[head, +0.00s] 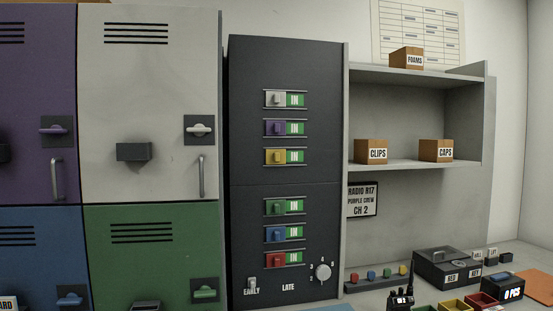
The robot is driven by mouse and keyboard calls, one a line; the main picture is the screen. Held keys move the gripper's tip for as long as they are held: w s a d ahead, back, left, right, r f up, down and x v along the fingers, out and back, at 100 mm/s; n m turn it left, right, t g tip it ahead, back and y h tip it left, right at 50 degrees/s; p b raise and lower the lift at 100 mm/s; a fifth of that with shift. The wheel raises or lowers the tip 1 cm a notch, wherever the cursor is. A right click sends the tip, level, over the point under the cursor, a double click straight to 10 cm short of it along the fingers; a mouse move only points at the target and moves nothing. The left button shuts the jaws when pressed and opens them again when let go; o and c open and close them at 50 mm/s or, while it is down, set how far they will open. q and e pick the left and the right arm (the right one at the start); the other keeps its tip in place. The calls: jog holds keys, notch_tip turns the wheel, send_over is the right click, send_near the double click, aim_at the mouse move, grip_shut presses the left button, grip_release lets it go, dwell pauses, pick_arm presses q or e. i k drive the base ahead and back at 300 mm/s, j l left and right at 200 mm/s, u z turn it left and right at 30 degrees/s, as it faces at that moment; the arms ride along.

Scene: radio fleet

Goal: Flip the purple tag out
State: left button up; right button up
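The purple tag (274,128) is on the dark panel (286,75), second from the top in the upper group. It sits at the left of its slot, and a green "IN" label (295,128) shows to its right. A white tag (275,99) is above it and a yellow tag (274,157) is below it; both also show green "IN" labels. Neither of my grippers is in view.
Green, blue and red tags (276,233) sit lower on the panel, above an EARLY/LATE switch (253,284) and a dial (323,272). Lockers (165,75) stand left. Shelves with boxes (371,152) and a cluttered counter are right. The panel front is unobstructed.

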aim_at(273, 127)
jog(key=i+l, duration=0.15)
jog(key=l, duration=0.25)
jog(key=i+l, duration=0.2)
jog(key=l, duration=0.15)
jog(key=i+l+u, duration=0.1)
jog(key=l, duration=0.3)
jog(key=i+l, duration=0.2)
jog(key=l, duration=0.2)
jog(key=i+l, duration=0.15)
jog(key=l, duration=0.25)
jog(key=i+l, duration=0.15)
jog(key=l, duration=0.2)
jog(key=i+l+u, duration=0.1)
jog(key=l, duration=0.3)
jog(key=i, duration=0.05)
